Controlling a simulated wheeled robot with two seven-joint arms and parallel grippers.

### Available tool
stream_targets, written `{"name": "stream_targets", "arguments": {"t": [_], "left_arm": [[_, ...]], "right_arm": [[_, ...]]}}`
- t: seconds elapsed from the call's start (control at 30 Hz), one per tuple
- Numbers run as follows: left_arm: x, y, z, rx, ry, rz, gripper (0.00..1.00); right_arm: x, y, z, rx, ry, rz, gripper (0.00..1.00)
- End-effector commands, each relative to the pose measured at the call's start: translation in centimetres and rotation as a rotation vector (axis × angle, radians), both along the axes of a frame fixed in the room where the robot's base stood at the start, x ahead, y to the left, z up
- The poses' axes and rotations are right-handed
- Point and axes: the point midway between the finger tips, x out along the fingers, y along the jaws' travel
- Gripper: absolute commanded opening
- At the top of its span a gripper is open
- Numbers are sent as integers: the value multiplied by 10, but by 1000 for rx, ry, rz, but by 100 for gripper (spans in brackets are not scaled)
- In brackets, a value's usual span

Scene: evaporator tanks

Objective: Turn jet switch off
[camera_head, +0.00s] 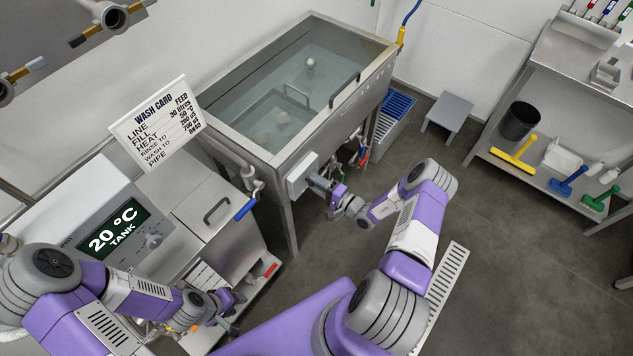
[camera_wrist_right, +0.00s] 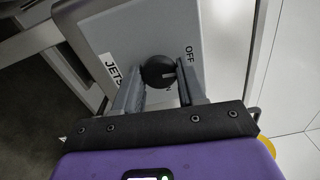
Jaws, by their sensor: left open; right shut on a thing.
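My left gripper (camera_head: 232,306) is open, low at the left.
A display unit (camera_head: 112,232) reading 20 °C TANK and a wash card (camera_head: 157,122) stand at left. A valve with a blue handle (camera_head: 246,209) is left of the box. A shelf bench (camera_head: 560,110) is at right. The floor between is mostly clear.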

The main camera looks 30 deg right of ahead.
Motion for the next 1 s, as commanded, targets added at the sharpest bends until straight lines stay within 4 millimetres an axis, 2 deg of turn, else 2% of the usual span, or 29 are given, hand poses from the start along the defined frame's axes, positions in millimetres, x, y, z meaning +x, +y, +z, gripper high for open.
{"name": "stream_targets", "arguments": {"t": [0.3, 0.77, 0.8, 0.93, 1.0], "left_arm": [[0, 0, 4, 0, 0, 0, 40], [0, 0, 4, 0, 0, 0, 40], [0, 0, 4, 0, 0, 0, 40], [0, 0, 4, 0, 0, 0, 40], [0, 0, 4, 0, 0, 0, 40]], "right_arm": [[0, -1, 0, -91, -36, -1, 10], [0, -1, 0, -104, -42, -1, 10], [-1, -1, 0, -104, -42, -1, 42], [0, -1, 0, -103, -41, -1, 62], [0, -1, 0, -103, -41, -1, 64]]}}
